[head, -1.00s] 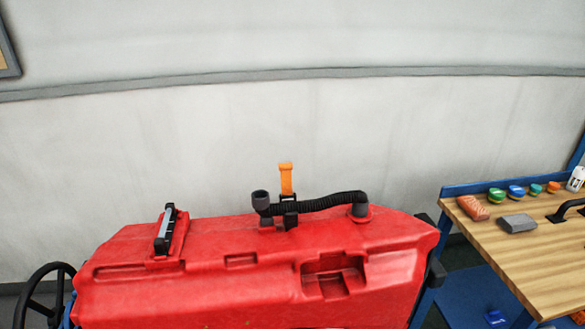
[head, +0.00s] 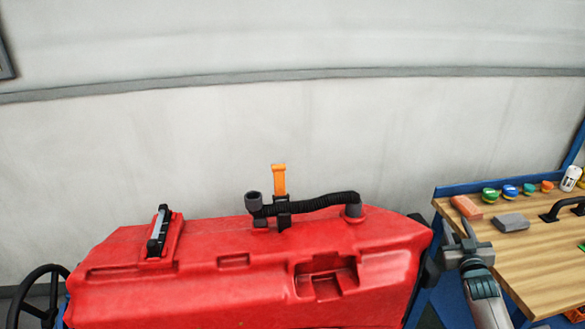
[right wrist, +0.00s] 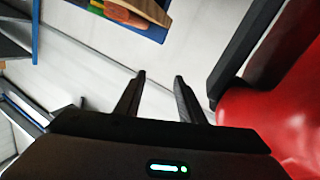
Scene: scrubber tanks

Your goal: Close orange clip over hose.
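The orange clip (head: 279,181) stands upright above its black base on top of the red tank (head: 190,285). The black ribbed hose (head: 315,203) lies across the tank top and passes at the clip's base. My right gripper (head: 464,228) is to the right of the tank, beside the workbench and well away from the clip. In the right wrist view its two fingers (right wrist: 160,80) are apart with nothing between them, and the red tank (right wrist: 285,110) is at the right. My left gripper is not in view.
A wooden workbench (head: 545,270) stands at the right with a brick-coloured block (head: 466,207), a grey block (head: 511,222) and several small coloured lids. A black-and-grey latch (head: 158,232) sits on the tank's left. Space above the tank is clear.

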